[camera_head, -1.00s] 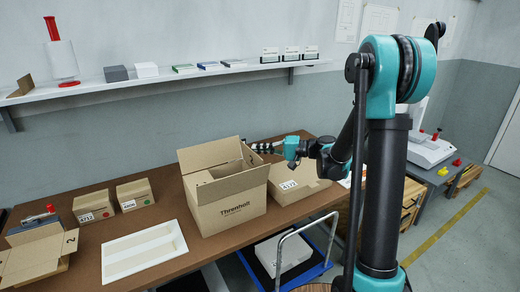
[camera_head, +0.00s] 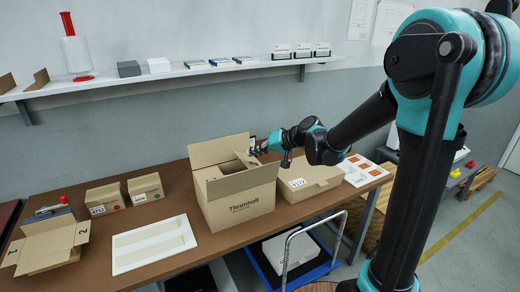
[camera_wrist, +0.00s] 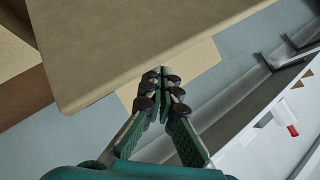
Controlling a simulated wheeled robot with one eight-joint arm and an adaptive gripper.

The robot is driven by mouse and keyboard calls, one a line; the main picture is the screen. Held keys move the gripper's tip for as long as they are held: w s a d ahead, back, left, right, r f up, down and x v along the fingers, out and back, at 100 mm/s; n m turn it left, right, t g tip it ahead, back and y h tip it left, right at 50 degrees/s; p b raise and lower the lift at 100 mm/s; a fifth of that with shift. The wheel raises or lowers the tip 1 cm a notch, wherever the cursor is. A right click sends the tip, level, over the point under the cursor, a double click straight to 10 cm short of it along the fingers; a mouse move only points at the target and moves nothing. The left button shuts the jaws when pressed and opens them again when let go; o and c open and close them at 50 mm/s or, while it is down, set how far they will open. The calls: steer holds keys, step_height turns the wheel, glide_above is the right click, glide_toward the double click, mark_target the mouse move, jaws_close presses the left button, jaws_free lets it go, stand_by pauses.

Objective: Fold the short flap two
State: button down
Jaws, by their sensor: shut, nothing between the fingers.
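The open Threnholt carton (camera_head: 238,205) stands on the brown table. A wide flap (camera_head: 218,150) stands up along its back, and other flaps lean at its opening, partly overlapping. My gripper (camera_head: 254,149) is at the carton's back right corner, close to the standing flap; I cannot tell there whether they touch. In the wrist view my gripper (camera_wrist: 164,74) is shut and empty. A broad cardboard panel (camera_wrist: 140,40) fills the top of that view, with a lighter piece behind the fingertips. At the far left, flaps marked 1 and 2 (camera_head: 80,237) belong to a smaller open box.
A closed box (camera_head: 308,178) stands right of the carton, and a white tray (camera_head: 153,243) lies to its left. Two small boxes (camera_head: 103,198) (camera_head: 146,187) stand further left. A wall shelf (camera_head: 180,74) holds several items. A trolley (camera_head: 300,250) stands in front of the table.

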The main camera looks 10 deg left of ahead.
mark_target(248, 165)
steer(key=shift+s+a+f+n+t+h, duration=0.25)
steer(key=shift+s+a+f+n+h, duration=0.15)
steer(key=shift+s+a+f+h, duration=0.15)
steer(key=shift+s+a+f+n+t+h, duration=0.3)
steer(key=shift+a+f+n+h, duration=0.15)
steer(key=shift+a+h, duration=0.2)
steer(key=shift+s+a+f+n+t+h, duration=0.25)
steer(key=shift+a+f+n+t+h, duration=0.15)
steer(key=shift+f+h, duration=0.35)
steer(key=shift+s+a+f+n+t+h, duration=0.15)
steer(key=shift+a+f+n+t+h, duration=0.15)
steer(key=shift+f+h, duration=0.3)
steer(key=shift+d, duration=0.15)
steer(key=shift+w+d+f, duration=0.15)
steer(key=shift+w+d, duration=0.3)
steer(key=shift+d, duration=0.1)
